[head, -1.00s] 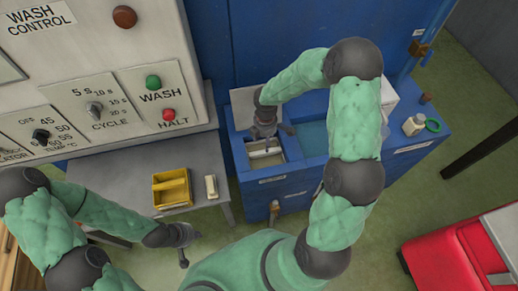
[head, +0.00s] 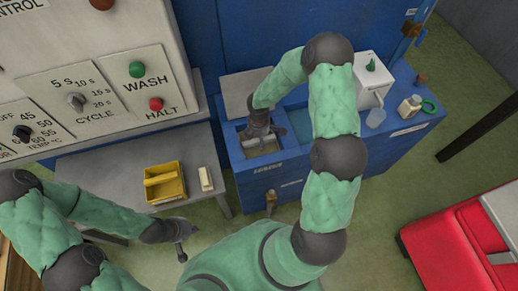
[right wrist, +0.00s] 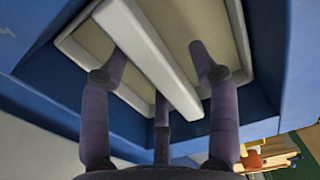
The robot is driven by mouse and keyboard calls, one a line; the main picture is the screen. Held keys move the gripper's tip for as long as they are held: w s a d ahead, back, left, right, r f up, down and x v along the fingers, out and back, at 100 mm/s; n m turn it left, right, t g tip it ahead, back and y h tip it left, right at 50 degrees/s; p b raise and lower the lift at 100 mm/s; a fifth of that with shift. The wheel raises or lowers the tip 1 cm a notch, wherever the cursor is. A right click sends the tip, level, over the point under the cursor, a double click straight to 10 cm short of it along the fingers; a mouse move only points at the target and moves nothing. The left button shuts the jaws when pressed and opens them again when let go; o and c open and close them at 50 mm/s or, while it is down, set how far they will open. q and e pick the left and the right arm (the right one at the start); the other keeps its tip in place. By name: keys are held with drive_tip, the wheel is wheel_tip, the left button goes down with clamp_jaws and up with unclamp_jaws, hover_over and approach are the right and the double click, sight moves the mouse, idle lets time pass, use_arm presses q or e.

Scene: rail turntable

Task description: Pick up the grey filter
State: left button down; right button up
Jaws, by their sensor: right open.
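The pale grey filter (head: 264,149), a framed panel with a raised bar handle, sits in the left, open compartment of the blue cabinet. It also shows in the right wrist view (right wrist: 150,62). My right gripper (head: 262,136) reaches down into that compartment, over the filter. In the right wrist view its fingers (right wrist: 160,80) are spread open, on both sides of the bar; contact cannot be told. My left gripper (head: 183,243) hangs low in front of the grey table, away from the filter; its jaw state is unclear.
A yellow container (head: 165,183) and a small pale block (head: 206,179) stand on the grey table (head: 100,170). A white dispenser (head: 372,78), a clear cup (head: 376,117), a small bottle (head: 410,105) and a green ring (head: 429,105) stand on the cabinet's right. A red cart (head: 445,250) is lower right.

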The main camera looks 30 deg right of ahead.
drive_tip(key=shift+f, duration=0.45)
clamp_jaws()
drive_tip(key=shift+r, duration=0.15)
